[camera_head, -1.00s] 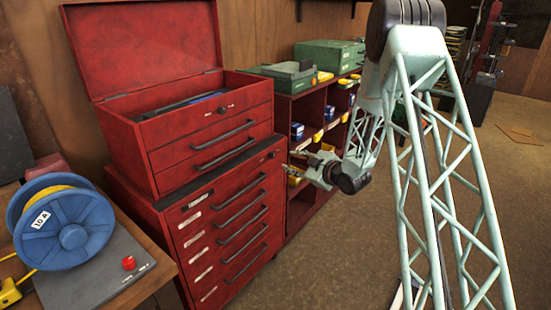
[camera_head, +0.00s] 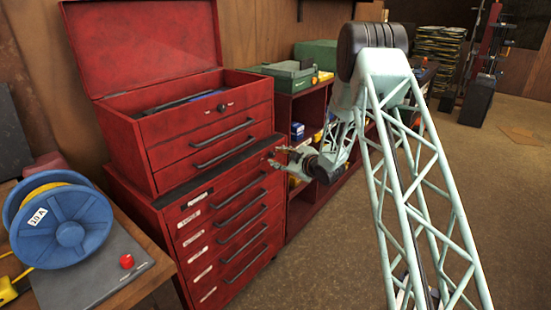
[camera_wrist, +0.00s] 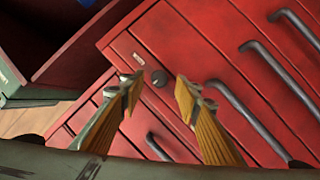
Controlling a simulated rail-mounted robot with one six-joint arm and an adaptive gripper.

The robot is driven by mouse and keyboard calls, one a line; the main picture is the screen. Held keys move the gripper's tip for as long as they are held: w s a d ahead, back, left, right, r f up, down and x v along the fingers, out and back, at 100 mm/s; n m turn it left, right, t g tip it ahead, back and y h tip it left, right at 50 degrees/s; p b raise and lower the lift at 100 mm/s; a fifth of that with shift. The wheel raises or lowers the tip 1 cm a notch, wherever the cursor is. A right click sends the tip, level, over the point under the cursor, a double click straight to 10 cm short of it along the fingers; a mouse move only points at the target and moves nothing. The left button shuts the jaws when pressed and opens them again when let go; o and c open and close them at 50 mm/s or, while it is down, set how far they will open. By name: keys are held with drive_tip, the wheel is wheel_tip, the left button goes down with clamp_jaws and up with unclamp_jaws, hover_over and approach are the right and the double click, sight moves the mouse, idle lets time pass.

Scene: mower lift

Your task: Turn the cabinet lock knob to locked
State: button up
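The red lower cabinet (camera_head: 166,216) has a column of drawers with dark handles. The knob's turned position is too small to read. My gripper (camera_head: 274,157) is at the upper right of the cabinet front in the head view and covers the knob there. In the wrist view my gripper (camera_wrist: 158,88) is open, with one finger to each side of the knob. I cannot tell whether the fingertips reach around it.
A red top chest (camera_head: 165,160) with raised lid and its own knob (camera_head: 222,107) stands on the cabinet. Red shelving (camera_head: 302,108) with boxes stands to the right. A bench at left holds a blue cable reel (camera_head: 62,228). The floor (camera_head: 330,240) is open.

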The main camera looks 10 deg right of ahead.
drive_tip(key=shift+x, duration=0.95)
drive_tip(key=shift+c, duration=0.5)
drive_tip(key=c, duration=0.7)
